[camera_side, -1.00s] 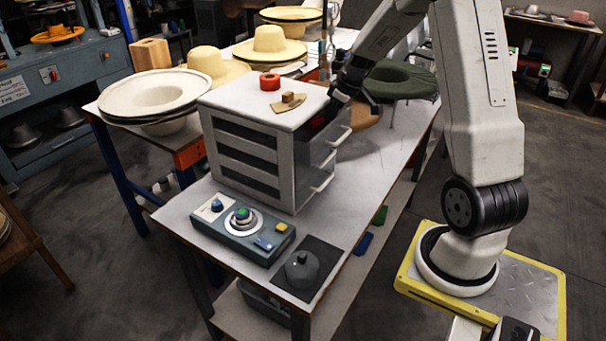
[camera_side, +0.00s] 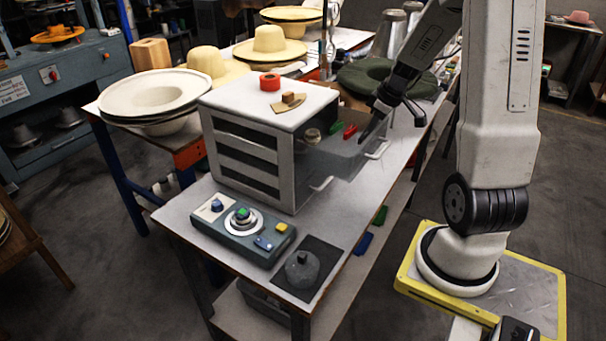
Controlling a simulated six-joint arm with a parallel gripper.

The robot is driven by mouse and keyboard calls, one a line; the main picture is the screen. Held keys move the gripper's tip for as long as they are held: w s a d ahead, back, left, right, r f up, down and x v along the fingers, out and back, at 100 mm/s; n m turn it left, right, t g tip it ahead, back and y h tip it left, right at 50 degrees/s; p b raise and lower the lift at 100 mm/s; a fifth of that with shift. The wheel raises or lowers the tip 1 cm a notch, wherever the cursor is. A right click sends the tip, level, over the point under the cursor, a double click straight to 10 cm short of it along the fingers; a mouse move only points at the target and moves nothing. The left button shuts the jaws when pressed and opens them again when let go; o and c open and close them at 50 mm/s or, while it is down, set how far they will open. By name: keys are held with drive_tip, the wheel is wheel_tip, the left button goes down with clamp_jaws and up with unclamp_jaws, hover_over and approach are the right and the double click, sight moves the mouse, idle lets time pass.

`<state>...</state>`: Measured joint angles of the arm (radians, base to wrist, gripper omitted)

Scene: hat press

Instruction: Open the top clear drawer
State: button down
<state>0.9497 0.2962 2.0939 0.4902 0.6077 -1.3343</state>
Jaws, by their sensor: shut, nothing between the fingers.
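The white drawer cabinet (camera_side: 285,108) stands on the table with dark slots in its side. Its top clear drawer (camera_side: 340,155) is pulled well out toward the right, and its see-through walls show items inside. The pale handle (camera_side: 377,150) of that drawer is at its outer end. A lower handle (camera_side: 322,184) stays close to the cabinet front. My gripper (camera_side: 368,136) points down at the outer end of the top drawer, just by the handle. Its fingers are shut and empty. Whether they touch the drawer's front wall I cannot tell.
In the drawer are a green item (camera_side: 336,127), a red item (camera_side: 350,131) and a small round item (camera_side: 312,136). A red tape roll (camera_side: 270,82) lies on the cabinet. A control box (camera_side: 240,228) stands in front. A dark green hat (camera_side: 385,77) lies behind the drawer.

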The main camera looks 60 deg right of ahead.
drive_tip(key=s, duration=0.5)
drive_tip(key=shift+s, duration=0.2)
drive_tip(key=w+v, duration=0.2)
drive_tip(key=v, duration=0.7)
drive_tip(key=shift+r, duration=0.7)
